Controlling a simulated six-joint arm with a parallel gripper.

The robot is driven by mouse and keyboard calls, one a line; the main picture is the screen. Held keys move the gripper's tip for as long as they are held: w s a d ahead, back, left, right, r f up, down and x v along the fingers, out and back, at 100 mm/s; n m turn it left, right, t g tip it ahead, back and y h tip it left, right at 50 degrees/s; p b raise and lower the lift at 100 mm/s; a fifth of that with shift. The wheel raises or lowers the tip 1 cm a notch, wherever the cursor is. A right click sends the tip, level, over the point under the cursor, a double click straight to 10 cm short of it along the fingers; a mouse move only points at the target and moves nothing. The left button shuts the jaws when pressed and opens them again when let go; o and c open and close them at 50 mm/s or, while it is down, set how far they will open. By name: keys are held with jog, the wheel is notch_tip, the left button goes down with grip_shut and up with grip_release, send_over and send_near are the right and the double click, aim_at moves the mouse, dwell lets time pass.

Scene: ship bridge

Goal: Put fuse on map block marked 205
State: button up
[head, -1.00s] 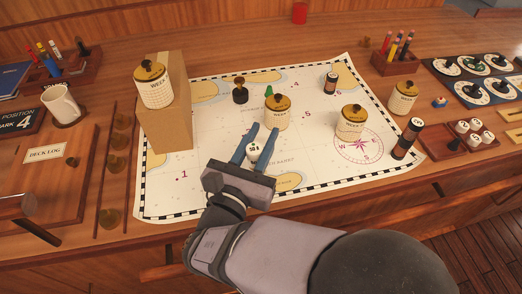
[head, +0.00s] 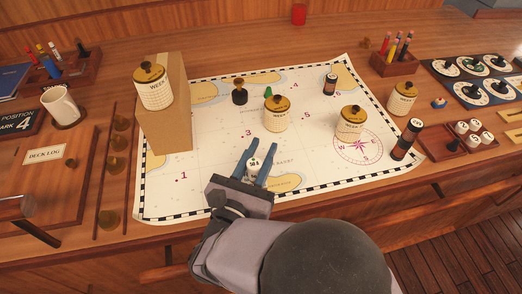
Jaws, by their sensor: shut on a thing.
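My gripper (head: 257,153) is over the near middle of the white sea chart (head: 210,185), its jaws pointing away from me. It is shut on a small white-topped piece (head: 254,163) with a dark mark, too small to read. I cannot tell for sure whether this piece is the fuse. I can read no block marked 205. The chart shows printed numbers such as 1, 3, 4 and 5. How far the held piece is above the chart is unclear.
WEEK canisters stand on the chart (head: 276,118) (head: 350,126), on a cardboard box (head: 178,125), and at right (head: 402,101). Dark cylinders stand at the chart's right edge (head: 406,140) and back (head: 330,84). A rack of white-topped pieces (head: 455,147) is at right.

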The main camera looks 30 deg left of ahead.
aim_at(251, 172)
jog(key=o, duration=1)
jog(key=shift+f, duration=0.1)
jog(key=s, duration=0.3)
jog(key=s+d+b, duration=0.1)
jog(key=s, duration=0.3)
jog(key=shift+s+d, duration=0.2)
jog(key=shift+r, duration=0.2)
